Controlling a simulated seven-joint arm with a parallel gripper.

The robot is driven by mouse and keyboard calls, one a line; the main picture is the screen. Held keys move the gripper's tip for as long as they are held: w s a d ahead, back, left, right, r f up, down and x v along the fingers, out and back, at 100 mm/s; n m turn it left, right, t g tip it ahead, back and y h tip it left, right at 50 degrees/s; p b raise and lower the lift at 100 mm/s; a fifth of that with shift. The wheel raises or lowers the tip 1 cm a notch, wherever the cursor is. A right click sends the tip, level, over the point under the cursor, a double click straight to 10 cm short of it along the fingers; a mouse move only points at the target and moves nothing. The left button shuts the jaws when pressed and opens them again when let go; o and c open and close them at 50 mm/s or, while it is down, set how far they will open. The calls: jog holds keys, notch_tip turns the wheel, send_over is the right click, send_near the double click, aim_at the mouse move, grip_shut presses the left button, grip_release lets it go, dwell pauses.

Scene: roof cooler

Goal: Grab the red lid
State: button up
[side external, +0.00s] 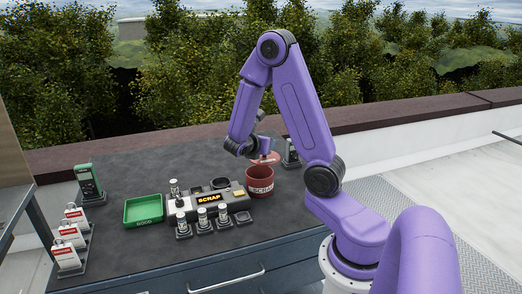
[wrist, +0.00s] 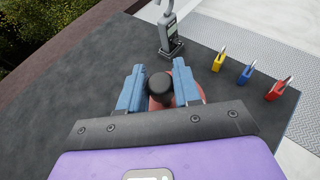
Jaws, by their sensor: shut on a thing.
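The red lid (side external: 268,158) is up off the red scrap bin (side external: 262,184), apart from its open rim, in the side external view. My gripper (side external: 256,153) is at the lid, above the bin. In the wrist view my gripper's two blue fingers (wrist: 160,88) are shut on the lid's round black knob (wrist: 160,84). Parts of the red lid show below and beside the knob; the fingers and my wrist hide the rest.
A green tray (side external: 144,209) and a grey test fixture with a SCRAP display (side external: 208,198) stand left of the bin. Several small cylinders stand in front of the fixture. Yellow (wrist: 219,60), blue (wrist: 245,74) and red (wrist: 279,90) padlocks lie near the table edge.

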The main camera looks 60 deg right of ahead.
jog(key=s+a+r, duration=0.2)
jog(key=s, duration=0.1)
jog(key=shift+a+r, duration=0.25)
jog(key=shift+r, duration=0.15)
jog(key=s+a+r, duration=0.2)
jog(key=s+a, duration=0.2)
jog(key=s, duration=0.1)
jog(key=shift+r, duration=0.35)
